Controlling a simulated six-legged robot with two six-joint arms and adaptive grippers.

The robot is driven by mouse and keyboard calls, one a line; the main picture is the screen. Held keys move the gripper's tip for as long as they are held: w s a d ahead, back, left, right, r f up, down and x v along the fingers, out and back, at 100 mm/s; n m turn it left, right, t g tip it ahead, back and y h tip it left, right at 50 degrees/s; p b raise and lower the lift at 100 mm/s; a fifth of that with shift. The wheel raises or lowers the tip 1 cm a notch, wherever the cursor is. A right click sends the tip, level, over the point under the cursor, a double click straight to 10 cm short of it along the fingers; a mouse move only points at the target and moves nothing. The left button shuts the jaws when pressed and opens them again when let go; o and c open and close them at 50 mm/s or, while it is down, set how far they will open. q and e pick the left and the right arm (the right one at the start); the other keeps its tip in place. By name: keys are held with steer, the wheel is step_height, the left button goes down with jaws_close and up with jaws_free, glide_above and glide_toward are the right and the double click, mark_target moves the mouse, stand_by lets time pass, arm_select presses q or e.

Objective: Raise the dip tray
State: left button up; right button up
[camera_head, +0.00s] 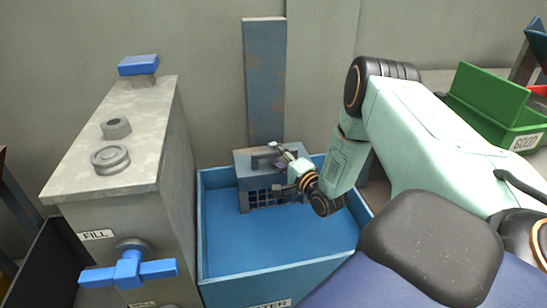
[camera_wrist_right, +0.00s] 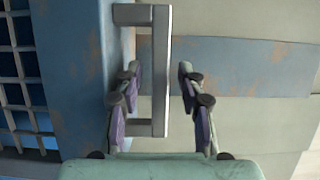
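The dip tray (camera_head: 243,170) is a blue-grey box with a grid front. It sits at the back of the open blue water tank (camera_head: 282,268), in front of an upright blue-grey post. My right gripper (camera_head: 287,160) is at the tray's top. In the right wrist view, the tray (camera_wrist_right: 80,75) shows at left with a grey bar handle (camera_wrist_right: 161,70) on it. My right gripper (camera_wrist_right: 160,88) is open, one finger on each side of the handle bar. The right-hand finger is clear of the bar; touch on the left one is unclear. My left gripper is out of view.
A grey metal tank (camera_head: 110,140) with blue valve handles and a FILL label (camera_head: 96,235) stands left of the water tank. The worn upright post (camera_head: 265,80) rises behind the tray. Green bins (camera_head: 488,98) stand at the far right.

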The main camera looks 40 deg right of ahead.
steer(key=shift+w+d, duration=0.15)
steer(key=shift+w, duration=0.45)
jaws_close()
stand_by(0.4)
